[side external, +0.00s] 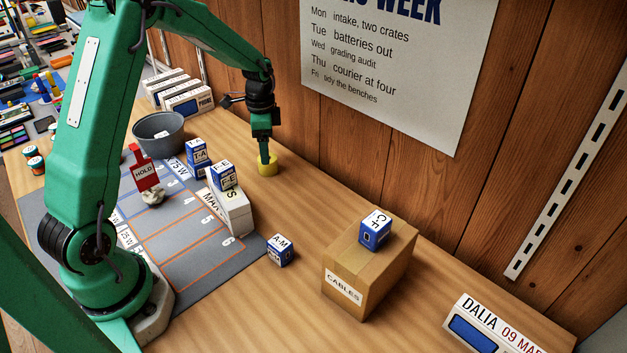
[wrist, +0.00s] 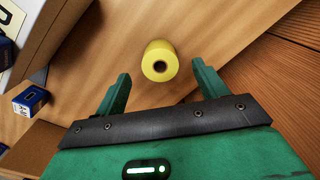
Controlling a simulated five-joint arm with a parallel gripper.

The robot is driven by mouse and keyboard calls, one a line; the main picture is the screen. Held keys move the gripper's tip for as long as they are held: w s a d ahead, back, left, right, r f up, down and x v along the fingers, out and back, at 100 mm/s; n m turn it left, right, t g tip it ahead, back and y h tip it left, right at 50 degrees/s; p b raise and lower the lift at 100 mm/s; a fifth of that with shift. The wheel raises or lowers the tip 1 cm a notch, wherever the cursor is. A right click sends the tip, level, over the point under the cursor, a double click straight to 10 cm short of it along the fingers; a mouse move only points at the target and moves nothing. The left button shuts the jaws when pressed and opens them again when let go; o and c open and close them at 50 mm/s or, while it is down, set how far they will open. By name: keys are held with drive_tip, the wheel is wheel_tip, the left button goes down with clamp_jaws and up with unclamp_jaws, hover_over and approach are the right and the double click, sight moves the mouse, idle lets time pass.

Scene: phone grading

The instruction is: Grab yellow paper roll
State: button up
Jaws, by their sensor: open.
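The yellow paper roll (side external: 268,164) stands upright on the wooden bench near the wall in the side external view. In the wrist view the yellow paper roll (wrist: 160,62) shows its dark core hole. My gripper (side external: 264,158) is above and close to the roll in the side view, pointing down. In the wrist view my gripper (wrist: 163,82) has its two green fingers spread apart, with the roll in line with the gap, just beyond the fingertips. Nothing is between the fingers. I cannot tell whether a finger touches the roll.
A cardboard box (side external: 350,285) marked CABLES carries a blue box (side external: 375,230). Another blue box (side external: 281,250) stands on the bench. A white box (side external: 232,210) and a grey bowl (side external: 158,131) are left of the roll. The wooden wall (side external: 400,140) is close behind.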

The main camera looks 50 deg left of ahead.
drive_tip(key=shift+f, duration=2.6)
drive_tip(key=c, duration=1.1)
drive_tip(key=shift+r, duration=0.2)
drive_tip(key=shift+r, duration=0.25)
wheel_tip(320, 180, up, 3)
drive_tip(key=s+d+r, duration=0.1)
drive_tip(key=d+r, duration=0.1)
drive_tip(key=d, duration=0.1)
drive_tip(key=s+d+r, duration=0.1)
drive_tip(key=d+r, duration=0.1)
drive_tip(key=d, duration=0.2)
drive_tip(key=d+r, duration=0.3)
drive_tip(key=d, duration=0.1)
drive_tip(key=shift+s+d+r, duration=0.1)
drive_tip(key=shift+s+d, duration=0.1)
drive_tip(key=shift+s, duration=0.2)
